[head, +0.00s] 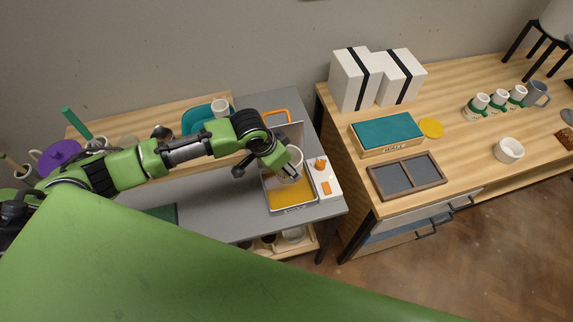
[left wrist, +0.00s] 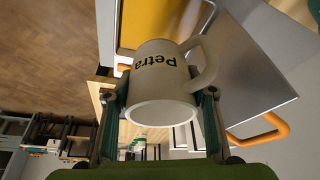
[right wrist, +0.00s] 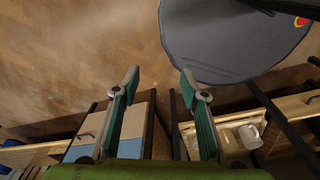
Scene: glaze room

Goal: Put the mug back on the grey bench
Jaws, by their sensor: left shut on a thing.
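My left gripper (head: 278,172) is shut on a white mug (head: 291,161). In the left wrist view the mug (left wrist: 160,85) sits between both fingers, with "Petra" in dark letters and its handle to the right. In the head view the mug is over the back part of an open box with a yellow floor (head: 291,194), which stands on the right end of the grey bench (head: 235,222). I cannot tell whether the mug touches the box. My right gripper (right wrist: 158,85) is open and empty, with floor below it in the right wrist view.
The box's raised lid (head: 293,131) has an orange handle (head: 276,114). A white panel with orange controls (head: 325,180) is beside the box. Another white mug (head: 220,107) is by a teal thing behind my left arm. A wooden counter (head: 460,165) stands to the right.

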